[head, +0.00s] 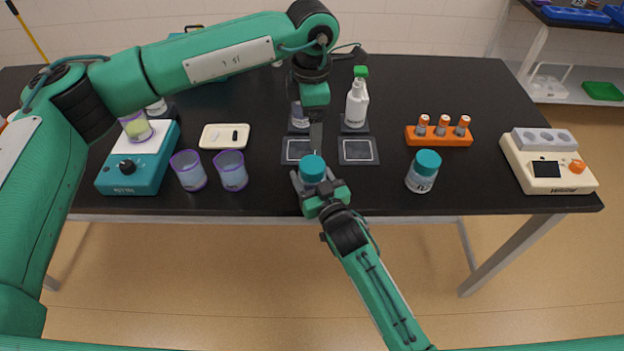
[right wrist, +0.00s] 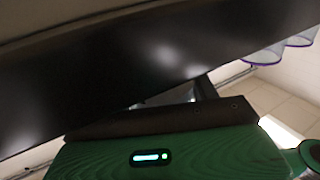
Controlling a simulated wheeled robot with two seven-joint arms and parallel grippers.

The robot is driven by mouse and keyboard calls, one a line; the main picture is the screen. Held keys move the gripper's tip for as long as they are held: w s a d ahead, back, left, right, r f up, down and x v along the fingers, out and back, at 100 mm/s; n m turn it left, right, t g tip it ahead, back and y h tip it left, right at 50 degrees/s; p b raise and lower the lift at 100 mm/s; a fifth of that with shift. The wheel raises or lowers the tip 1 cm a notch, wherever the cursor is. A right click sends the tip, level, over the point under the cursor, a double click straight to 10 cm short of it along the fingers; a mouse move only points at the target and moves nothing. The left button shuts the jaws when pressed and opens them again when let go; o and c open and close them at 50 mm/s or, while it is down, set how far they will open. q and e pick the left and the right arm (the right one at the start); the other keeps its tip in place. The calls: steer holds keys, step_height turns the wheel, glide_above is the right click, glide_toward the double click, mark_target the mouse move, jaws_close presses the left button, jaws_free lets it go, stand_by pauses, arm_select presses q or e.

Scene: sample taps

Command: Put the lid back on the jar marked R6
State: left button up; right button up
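A teal lid (head: 312,166) shows near the table's front edge in the head view. The jar body below it is mostly hidden by my right gripper (head: 314,186), whose fingers lie close along both sides. Its marking is hidden. My left gripper (head: 316,140) points down just above and behind this lid; its finger gap is not clear. A second jar (head: 421,181) with a teal lid stands to the right, its label too small to read surely. The right wrist view shows my green gripper housing, but neither lid nor jar.
Two purple-rimmed cups (head: 232,173) and a teal device (head: 140,168) stand left. Dark square pads (head: 358,150) and a white bottle (head: 357,105) are behind the grippers. An orange rack (head: 440,138) and a cream device (head: 550,170) are right. The front right table is clear.

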steer(key=o, duration=0.4)
steer(key=shift+o, duration=0.2)
steer(key=b+v, duration=0.2)
steer(key=v, duration=1.1)
steer(key=shift+s+d, duration=0.2)
steer(key=shift+s, duration=0.2)
